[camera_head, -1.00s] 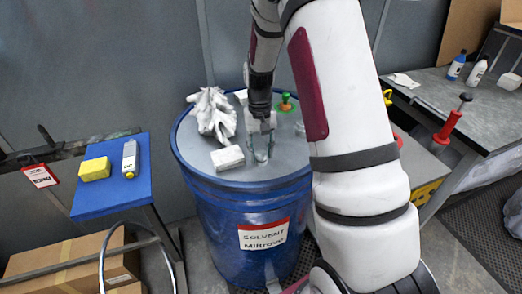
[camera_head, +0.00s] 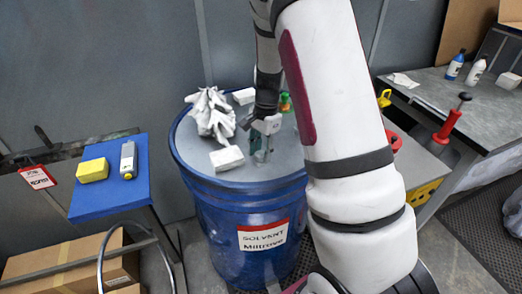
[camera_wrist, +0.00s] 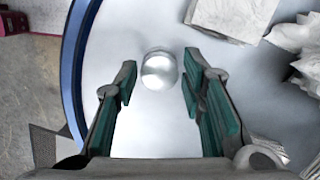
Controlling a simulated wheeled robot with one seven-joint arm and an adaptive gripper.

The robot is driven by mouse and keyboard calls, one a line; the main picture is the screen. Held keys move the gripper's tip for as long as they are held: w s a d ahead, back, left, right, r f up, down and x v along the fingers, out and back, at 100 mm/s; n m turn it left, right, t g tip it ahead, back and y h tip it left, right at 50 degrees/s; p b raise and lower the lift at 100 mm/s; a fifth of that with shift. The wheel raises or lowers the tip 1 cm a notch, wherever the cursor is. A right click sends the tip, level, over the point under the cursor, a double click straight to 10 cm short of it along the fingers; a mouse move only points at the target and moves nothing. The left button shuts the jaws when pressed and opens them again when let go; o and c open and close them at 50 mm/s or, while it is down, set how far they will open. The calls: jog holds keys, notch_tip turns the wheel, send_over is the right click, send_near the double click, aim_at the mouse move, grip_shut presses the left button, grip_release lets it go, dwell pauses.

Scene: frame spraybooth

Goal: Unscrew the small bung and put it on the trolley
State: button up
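The small bung (camera_wrist: 159,70) is a round, shiny metal disc on the grey lid of the blue drum (camera_head: 248,205). In the wrist view it lies between and slightly beyond the tips of my gripper (camera_wrist: 157,78). The green-padded fingers are apart, with clear space on both sides of the bung. In the head view my gripper (camera_head: 262,150) points down low over the lid, and I cannot make out the bung there. A blue-topped stand (camera_head: 128,199) is at the left; I cannot tell whether it or the grey unit (camera_head: 428,165) at the right is the trolley.

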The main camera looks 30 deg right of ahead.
jog(key=m, duration=0.3)
jog(key=shift+m, duration=0.4)
jog(key=m+t+p, duration=0.1)
jog(key=m, duration=0.3)
jog(key=shift+s+m, duration=0.15)
jog(key=shift+m, duration=0.15)
jog(key=m, duration=0.4)
jog(key=shift+a+h+p, duration=0.1)
jog(key=shift+h+p, duration=0.2)
jog(key=m, duration=0.3)
jog(key=shift+t, duration=0.3)
jog(key=c, duration=0.8)
jog(key=n, duration=0.4)
jog(key=shift+n, duration=1.1)
jog(key=shift+n+g+b, duration=0.35)
jog(key=shift+n+g, duration=0.05)
jog(key=shift+n, duration=1)
